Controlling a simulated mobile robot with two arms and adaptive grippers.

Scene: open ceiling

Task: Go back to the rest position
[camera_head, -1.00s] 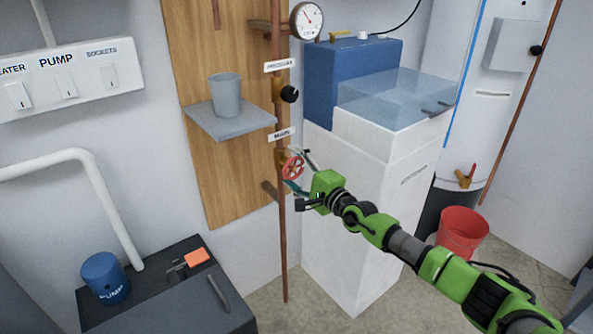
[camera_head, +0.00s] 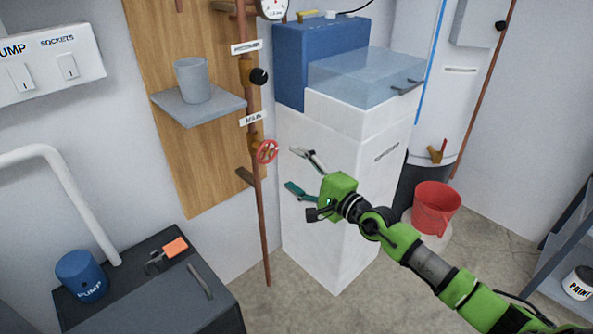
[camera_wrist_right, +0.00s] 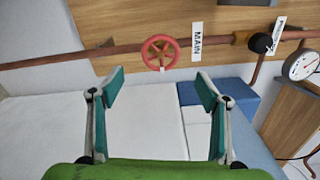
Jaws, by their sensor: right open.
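My right gripper (camera_head: 298,172) is open and empty in the head view, in front of the white cabinet (camera_head: 335,215). Its two fingers also show spread apart in the right wrist view (camera_wrist_right: 160,95). The red valve wheel (camera_head: 266,151) on the copper pipe (camera_head: 262,215) is to the left of the fingertips, apart from them. In the right wrist view the wheel (camera_wrist_right: 160,52) lies beyond the gap between the fingers, beside the "MAIN" label (camera_wrist_right: 196,42). My left gripper is not in view.
A grey cup (camera_head: 193,80) stands on a small shelf (camera_head: 200,110). A blue pump (camera_head: 80,277) sits on the dark cabinet (camera_head: 150,300) at lower left. A shelf rack (camera_head: 570,255) is at the right edge.

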